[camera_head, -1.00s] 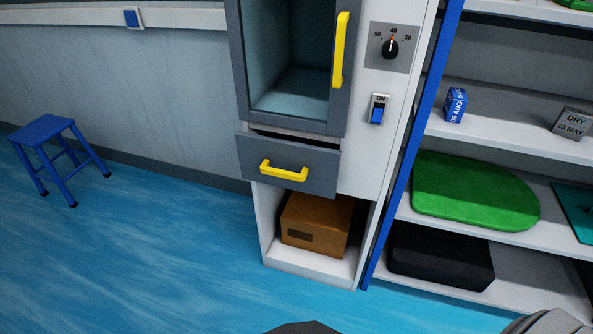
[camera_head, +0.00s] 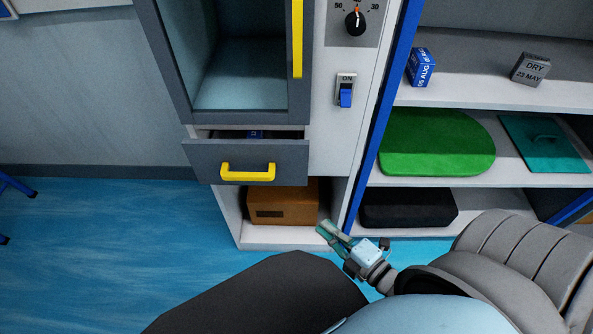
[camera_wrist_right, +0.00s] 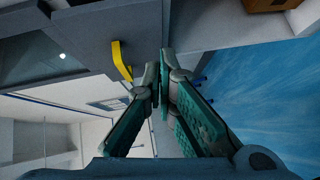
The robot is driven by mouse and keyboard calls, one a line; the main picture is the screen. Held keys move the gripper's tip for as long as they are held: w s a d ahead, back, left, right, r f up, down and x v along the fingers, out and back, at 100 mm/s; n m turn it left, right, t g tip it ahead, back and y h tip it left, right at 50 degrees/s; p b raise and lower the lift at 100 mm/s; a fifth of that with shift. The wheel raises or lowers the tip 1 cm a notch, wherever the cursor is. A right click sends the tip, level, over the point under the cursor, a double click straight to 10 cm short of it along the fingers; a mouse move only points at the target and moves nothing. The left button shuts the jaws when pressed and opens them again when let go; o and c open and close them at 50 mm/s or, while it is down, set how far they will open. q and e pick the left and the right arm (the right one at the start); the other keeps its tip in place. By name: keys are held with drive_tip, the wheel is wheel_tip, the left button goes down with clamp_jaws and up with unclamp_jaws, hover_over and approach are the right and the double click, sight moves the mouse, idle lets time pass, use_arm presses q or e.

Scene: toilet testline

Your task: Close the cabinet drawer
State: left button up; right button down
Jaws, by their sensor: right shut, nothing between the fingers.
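The grey cabinet drawer (camera_head: 205,160) has a yellow handle (camera_head: 248,173) and is pulled partly out; a dark gap with a small blue item (camera_head: 256,134) shows above its front. My right gripper (camera_head: 323,228) is shut and empty, below and right of the drawer, in front of the cabinet's lower opening. In the right wrist view its green fingers (camera_wrist_right: 160,82) are together, with the yellow handle (camera_wrist_right: 122,62) ahead and to the left, apart from them. My left gripper is not in view.
The cabinet (camera_head: 325,140) has an open compartment above the drawer and a brown box (camera_head: 283,206) below. Shelves (camera_head: 480,98) with a green board (camera_head: 435,142) and a black item (camera_head: 408,208) stand at right. Blue floor (camera_head: 120,240) at left is mostly clear.

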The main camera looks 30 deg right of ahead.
sight(298, 168)
wheel_tip(298, 168, up, 5)
drive_tip(key=w+a+n+t+y, duration=0.1)
drive_tip(key=a+n, duration=0.1)
use_arm(q)
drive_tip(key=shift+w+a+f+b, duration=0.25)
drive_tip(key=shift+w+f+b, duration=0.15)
drive_tip(key=shift+b, duration=0.2)
use_arm(e)
drive_tip(key=shift+w+d, duration=0.15)
drive_tip(key=shift+w, duration=3)
drive_tip(key=shift+w+d, duration=0.15)
drive_tip(key=shift+w, duration=3)
drive_tip(key=shift+w, duration=0.1)
drive_tip(key=w+d, duration=0.2)
drive_tip(key=w, duration=0.1)
drive_tip(key=shift+w+d, duration=0.2)
drive_tip(key=shift+w, duration=0.1)
drive_tip(key=shift+s+a+r, duration=0.1)
drive_tip(key=shift+r, duration=0.05)
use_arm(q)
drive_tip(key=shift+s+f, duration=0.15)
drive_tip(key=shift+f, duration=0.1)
